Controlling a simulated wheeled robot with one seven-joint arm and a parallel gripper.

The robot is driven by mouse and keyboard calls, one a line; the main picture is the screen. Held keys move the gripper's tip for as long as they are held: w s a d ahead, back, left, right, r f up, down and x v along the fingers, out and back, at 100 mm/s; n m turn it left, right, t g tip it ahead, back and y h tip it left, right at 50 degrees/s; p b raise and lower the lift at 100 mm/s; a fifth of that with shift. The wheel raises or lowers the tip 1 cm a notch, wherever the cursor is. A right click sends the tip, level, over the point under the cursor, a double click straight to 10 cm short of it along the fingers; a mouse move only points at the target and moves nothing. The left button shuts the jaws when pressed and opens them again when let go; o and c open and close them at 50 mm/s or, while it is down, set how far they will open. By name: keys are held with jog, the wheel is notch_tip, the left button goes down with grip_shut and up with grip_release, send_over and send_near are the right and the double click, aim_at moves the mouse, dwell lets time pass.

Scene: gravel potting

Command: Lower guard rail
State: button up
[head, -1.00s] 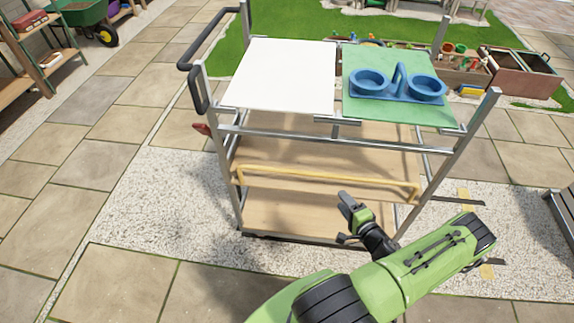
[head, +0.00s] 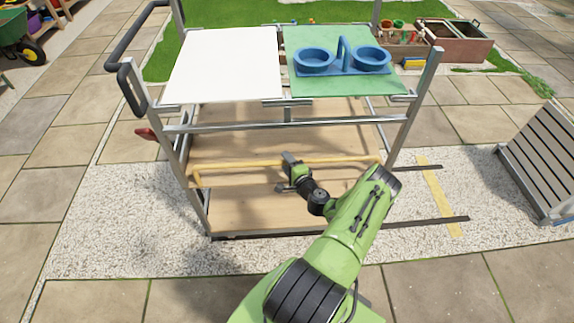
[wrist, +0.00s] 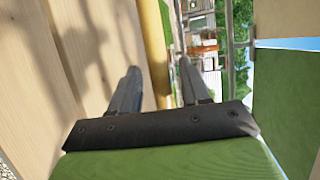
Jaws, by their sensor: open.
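The yellow guard rail (head: 235,166) runs across the front of the metal cart, near the level of its lower wooden shelf. My gripper (head: 288,160) is at the middle of the rail in the head view and hides a short part of it. In the wrist view my gripper (wrist: 159,68) is open, with two dark fingers apart. The yellow rail (wrist: 154,45) shows between the fingers there, running lengthwise up the picture. I cannot tell whether either finger touches it.
The cart's top holds a white panel (head: 225,65) and a green panel (head: 300,86) with a blue two-cup holder (head: 343,68). A silver crossbar (head: 250,126) spans above the rail. A slatted grey bench (head: 545,160) stands right. Gravel and paving in front are open.

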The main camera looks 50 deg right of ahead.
jog(key=shift+w, duration=0.15)
grip_shut()
